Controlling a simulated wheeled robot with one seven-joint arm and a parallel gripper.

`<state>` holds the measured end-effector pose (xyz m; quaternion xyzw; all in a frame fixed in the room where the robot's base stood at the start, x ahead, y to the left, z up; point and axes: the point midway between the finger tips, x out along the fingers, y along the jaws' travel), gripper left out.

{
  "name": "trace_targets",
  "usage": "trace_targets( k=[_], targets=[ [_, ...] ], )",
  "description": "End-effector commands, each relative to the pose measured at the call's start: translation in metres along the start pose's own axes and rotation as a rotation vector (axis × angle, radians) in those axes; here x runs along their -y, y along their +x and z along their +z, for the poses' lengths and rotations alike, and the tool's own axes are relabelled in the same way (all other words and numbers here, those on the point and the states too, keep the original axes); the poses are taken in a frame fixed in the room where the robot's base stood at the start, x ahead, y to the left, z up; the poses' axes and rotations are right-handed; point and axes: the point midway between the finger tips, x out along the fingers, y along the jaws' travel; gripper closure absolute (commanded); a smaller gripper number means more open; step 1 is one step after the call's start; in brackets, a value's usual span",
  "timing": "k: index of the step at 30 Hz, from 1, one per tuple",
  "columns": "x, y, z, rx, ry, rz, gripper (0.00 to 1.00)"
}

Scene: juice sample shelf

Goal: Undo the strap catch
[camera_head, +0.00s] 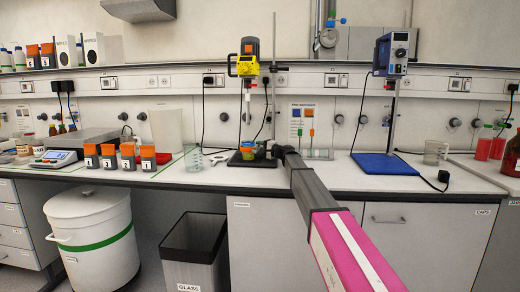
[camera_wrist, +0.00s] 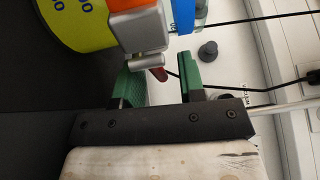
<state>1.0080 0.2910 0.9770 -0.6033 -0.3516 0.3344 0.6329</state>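In the wrist view, a yellow-green band with blue figures (camera_wrist: 76,22) curves in at the top left. A grey and orange catch (camera_wrist: 138,28) sits at its right end, with a small metal bar along its lower edge. A dark red tip (camera_wrist: 158,74) shows just below that bar, between the fingers in the picture. My gripper (camera_wrist: 160,80) has two green-padded fingers, open with a clear gap; I cannot tell whether either touches the catch.
A yellow stirrer motor (camera_head: 247,66) hangs on the stand above the vessel. A blue-based stand (camera_head: 385,165) is to the right of my arm. A black cable crosses behind my fingers in the wrist view.

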Motion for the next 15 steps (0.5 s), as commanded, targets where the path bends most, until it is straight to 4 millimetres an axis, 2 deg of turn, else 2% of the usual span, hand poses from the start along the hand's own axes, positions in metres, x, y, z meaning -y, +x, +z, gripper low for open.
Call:
trace_targets(
  k=[5,6,9,15],
  targets=[
    [0.0000,-0.0001,0.0002,0.000,0.000,0.000,0.63],
    [0.0000,-0.0001,0.0002,0.000,0.000,0.000,0.70],
    [0.0000,-0.0002,0.0003,0.000,0.000,0.000,1.00],
    [-0.0001,-0.0003,0.0005,-0.001,0.000,0.000,1.00]
  ],
)
